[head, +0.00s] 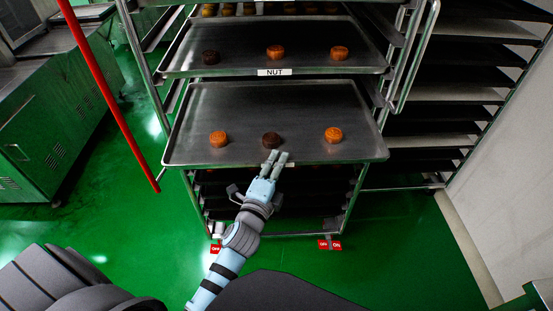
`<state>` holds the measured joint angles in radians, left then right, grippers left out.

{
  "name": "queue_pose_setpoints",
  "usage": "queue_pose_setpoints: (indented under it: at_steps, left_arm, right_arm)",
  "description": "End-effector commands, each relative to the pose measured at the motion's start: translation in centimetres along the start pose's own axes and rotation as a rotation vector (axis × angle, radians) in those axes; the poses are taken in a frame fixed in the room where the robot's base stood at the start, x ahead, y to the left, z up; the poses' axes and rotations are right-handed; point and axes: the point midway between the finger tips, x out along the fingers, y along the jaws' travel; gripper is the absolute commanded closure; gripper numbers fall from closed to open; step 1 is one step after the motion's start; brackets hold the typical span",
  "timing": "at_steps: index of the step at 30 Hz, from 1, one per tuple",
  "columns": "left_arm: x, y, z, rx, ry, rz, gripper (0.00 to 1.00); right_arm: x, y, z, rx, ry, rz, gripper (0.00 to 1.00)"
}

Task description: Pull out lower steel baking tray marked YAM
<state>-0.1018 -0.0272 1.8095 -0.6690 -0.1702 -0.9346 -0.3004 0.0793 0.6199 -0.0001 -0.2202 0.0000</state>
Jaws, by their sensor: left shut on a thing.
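The lower steel baking tray (230,105) juts forward from the rack below the tray marked NUT. It looks level and carries three round cakes: an orange-brown one (219,139) at left, a dark one (272,140) in the middle and an orange-brown one (333,134) at right. My left gripper (276,160) is shut on the middle of its front rim, just in front of the dark cake. The tray's marking cannot be read; my fingers cover the middle of the rim. My right gripper is out of view.
The NUT tray (240,50) sits above with three cakes. The steel rack (350,205) has red brake tags (330,245) at its feet. A red pole (105,90) slants at left, near green cabinets (50,125). Another rack (450,90) stands right. Green floor is open in front.

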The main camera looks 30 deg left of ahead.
Motion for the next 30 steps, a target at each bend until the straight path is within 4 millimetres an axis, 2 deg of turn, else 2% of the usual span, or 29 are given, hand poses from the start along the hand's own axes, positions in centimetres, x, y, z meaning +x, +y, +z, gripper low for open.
queue_pose_setpoints:
  at_steps: [7, 8, 11, 20, 23, 26, 30]
  left_arm:
    - [0.0, 0.0, 0.0, 0.005, 0.000, 0.000, 1.00]
    - [0.0, 0.0, 0.0, 0.005, 0.000, 0.000, 0.75]
    - [0.0, 0.0, 0.0, 0.004, 0.000, 0.000, 0.59]
    - [0.0, 0.0, 0.0, 0.002, 0.000, 0.000, 0.59]
    - [-0.9, 0.1, 0.0, 0.002, 0.000, 0.001, 0.59]
    - [-3.0, 0.1, 0.0, 0.001, -0.001, 0.003, 0.59]
    - [-7.3, 0.2, 0.0, 0.002, -0.001, 0.005, 0.59]
  right_arm:
    - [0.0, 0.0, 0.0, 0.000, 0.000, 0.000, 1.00]
    - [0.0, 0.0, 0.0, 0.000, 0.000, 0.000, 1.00]
    - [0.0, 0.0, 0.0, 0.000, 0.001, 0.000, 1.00]
    - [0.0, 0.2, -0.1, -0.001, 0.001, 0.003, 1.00]
    - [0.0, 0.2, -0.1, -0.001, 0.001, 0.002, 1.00]
    - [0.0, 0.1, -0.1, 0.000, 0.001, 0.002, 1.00]
    - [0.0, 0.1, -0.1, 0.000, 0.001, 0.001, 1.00]
